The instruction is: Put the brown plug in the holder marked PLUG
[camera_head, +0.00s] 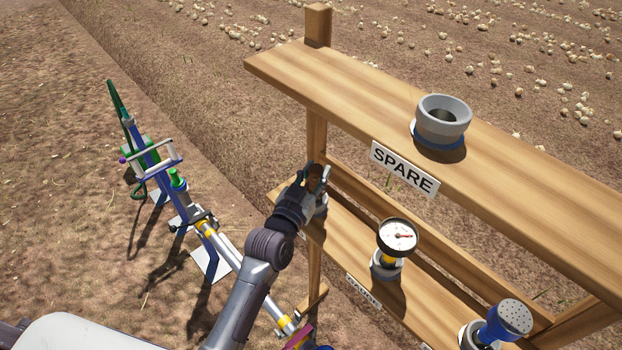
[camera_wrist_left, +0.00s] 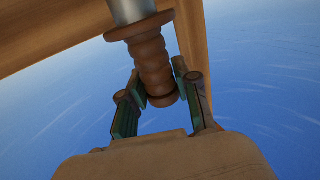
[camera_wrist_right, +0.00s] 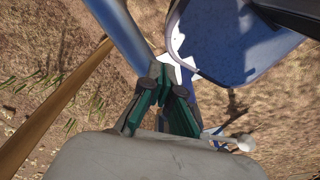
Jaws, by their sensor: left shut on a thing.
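The brown plug (camera_wrist_left: 152,67) is ribbed and sits between the fingers of my left gripper (camera_wrist_left: 160,95), which is shut on it. In the head view, my left gripper (camera_head: 316,180) is at the left end of the lower shelf and mostly hides the plug. A grey round holder (camera_head: 321,207) shows partly just below the gripper. A grey cylinder (camera_wrist_left: 132,10) adjoins the plug's flange in the left wrist view; whether the plug is fully seated is unclear. My right gripper (camera_wrist_right: 165,85) has its fingers close together, with nothing visible between them.
A wooden rack (camera_head: 490,160) has a SPARE sign (camera_head: 404,169) and an empty grey holder (camera_head: 442,118) on top. A gauge (camera_head: 397,236) and a blue shower-like head (camera_head: 507,320) stand on the lower shelf. A pipe assembly (camera_head: 190,205) stands left.

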